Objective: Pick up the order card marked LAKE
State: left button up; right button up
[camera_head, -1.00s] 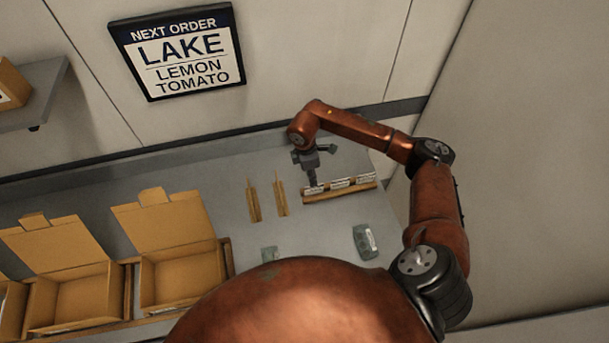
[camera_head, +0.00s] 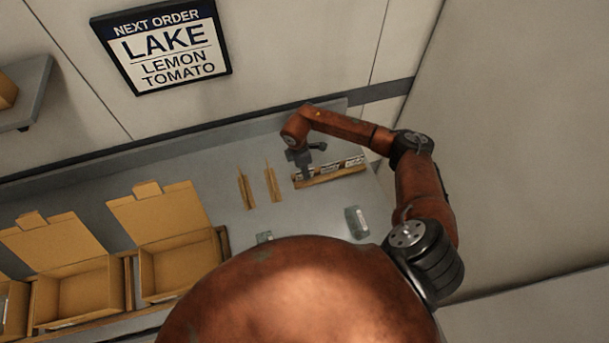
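A low wooden rack (camera_head: 332,177) lies on the grey counter, with several pale cards in a row along it. Their print is too small to read, so I cannot tell which one is marked LAKE. My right gripper (camera_head: 306,174) points down at the left end of the rack, over or against the leftmost card. Its fingertips are small and partly merge with the card, so I cannot tell if they hold it. A wall sign (camera_head: 163,44) reads NEXT ORDER, LAKE, LEMON, TOMATO. My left gripper is not in view.
Two upright thin wooden strips (camera_head: 246,190) stand left of the rack. A grey-green item (camera_head: 357,222) lies in front of it, and another (camera_head: 265,237) is partly hidden by my body. Open cardboard boxes (camera_head: 180,261) stand at the left. A shelf (camera_head: 30,95) is on the wall.

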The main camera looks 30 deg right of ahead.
grip_shut()
jog(key=shift+r, duration=0.2)
